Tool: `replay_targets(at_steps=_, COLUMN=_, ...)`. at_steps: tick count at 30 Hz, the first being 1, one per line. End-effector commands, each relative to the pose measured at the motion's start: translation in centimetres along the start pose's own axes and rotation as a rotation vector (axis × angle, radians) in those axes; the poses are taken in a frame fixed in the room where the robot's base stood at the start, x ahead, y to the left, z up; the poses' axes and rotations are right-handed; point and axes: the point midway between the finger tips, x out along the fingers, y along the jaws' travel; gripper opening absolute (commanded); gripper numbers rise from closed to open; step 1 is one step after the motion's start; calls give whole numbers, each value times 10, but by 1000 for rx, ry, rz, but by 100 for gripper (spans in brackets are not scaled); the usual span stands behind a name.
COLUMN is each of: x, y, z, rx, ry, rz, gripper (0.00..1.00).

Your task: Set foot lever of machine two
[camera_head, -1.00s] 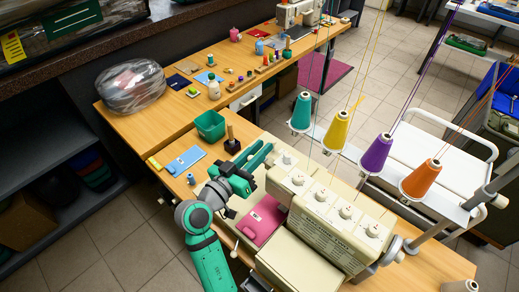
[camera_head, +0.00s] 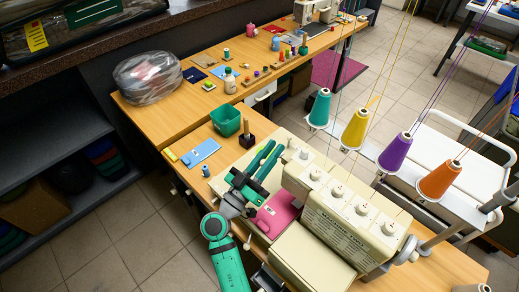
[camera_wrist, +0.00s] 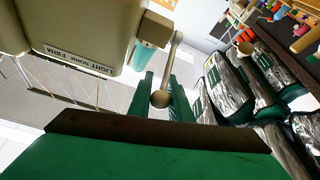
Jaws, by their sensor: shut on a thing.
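The cream sewing machine (camera_head: 345,215) with several dials on top stands on the wooden table at the lower right. In the wrist view its body (camera_wrist: 85,35) carries the words LIGHT, NORM and FIRM. A thin metal lever (camera_wrist: 173,62) with a round cream knob runs down beside the machine's body. My green gripper (camera_wrist: 163,92) is shut on the lever, with a finger on each side of the knob. In the head view my gripper (camera_head: 268,160) is at the machine's left back side, and the lever is hidden there.
A green bin (camera_head: 226,121) and dark stamp-like block (camera_head: 247,138) stand behind my gripper.

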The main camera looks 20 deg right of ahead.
Motion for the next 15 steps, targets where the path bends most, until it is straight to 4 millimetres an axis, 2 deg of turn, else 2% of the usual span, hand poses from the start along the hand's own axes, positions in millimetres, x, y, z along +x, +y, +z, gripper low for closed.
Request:
replay_targets(at_steps=11, x=3, y=4, z=4, rx=-7, ry=11, rz=13, gripper=0)
replay_targets(at_steps=12, x=3, y=5, z=4, rx=-7, ry=11, rz=14, gripper=20)
replay_targets(at_steps=14, x=3, y=5, z=4, rx=-7, ry=10, rz=14, gripper=34)
replay_targets(at_steps=15, x=3, y=5, z=4, rx=-7, ry=10, rz=14, gripper=37)
